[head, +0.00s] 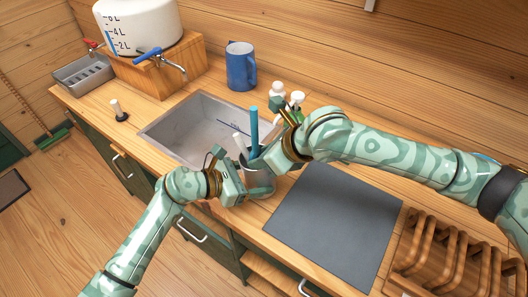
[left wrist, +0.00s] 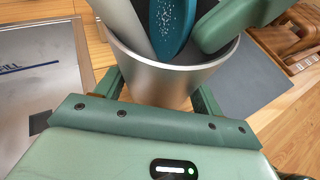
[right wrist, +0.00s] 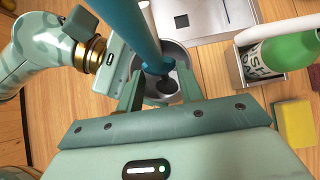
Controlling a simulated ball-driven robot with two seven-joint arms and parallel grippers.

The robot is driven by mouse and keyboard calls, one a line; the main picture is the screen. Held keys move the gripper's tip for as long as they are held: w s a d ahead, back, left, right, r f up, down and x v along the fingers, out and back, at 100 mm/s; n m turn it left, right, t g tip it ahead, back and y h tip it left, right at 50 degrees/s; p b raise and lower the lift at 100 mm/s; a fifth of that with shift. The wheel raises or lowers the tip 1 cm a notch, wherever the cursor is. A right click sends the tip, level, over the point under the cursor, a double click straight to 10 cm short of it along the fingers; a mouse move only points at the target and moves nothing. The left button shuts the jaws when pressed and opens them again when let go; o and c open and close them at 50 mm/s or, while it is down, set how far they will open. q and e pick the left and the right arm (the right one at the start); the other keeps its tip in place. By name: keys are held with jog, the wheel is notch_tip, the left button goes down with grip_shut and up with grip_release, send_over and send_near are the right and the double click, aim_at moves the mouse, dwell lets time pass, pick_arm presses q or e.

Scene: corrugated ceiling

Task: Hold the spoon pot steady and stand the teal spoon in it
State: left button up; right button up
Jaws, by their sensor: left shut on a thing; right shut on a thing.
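The spoon pot (head: 262,185) is a silver metal cup standing on the counter at the front right of the sink. My left gripper (head: 248,188) is shut on its wall; the pot (left wrist: 165,78) fills the top of the left wrist view. The teal spoon (head: 254,126) is upright, its handle rising above the pot. Its speckled teal head (left wrist: 172,25) is down inside the rim. My right gripper (head: 268,160) is shut on the spoon just over the pot, and the spoon handle (right wrist: 128,25) leans in the right wrist view. A pale grey utensil (left wrist: 122,22) also stands in the pot.
A sink (head: 185,128) lies behind and left of the pot. A dark grey mat (head: 330,225) is at the right, with a wooden rack (head: 450,255) beyond it. A blue mug (head: 241,66) stands behind. A green bottle (right wrist: 288,52) and yellow sponge (right wrist: 295,122) are near my right gripper.

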pick_arm(q)
jog(key=shift+r, duration=0.1)
pick_arm(e)
jog(key=shift+f, duration=0.1)
jog(key=o, duration=1.1)
jog(key=v, duration=1.2)
pick_arm(q)
jog(key=o, duration=1.1)
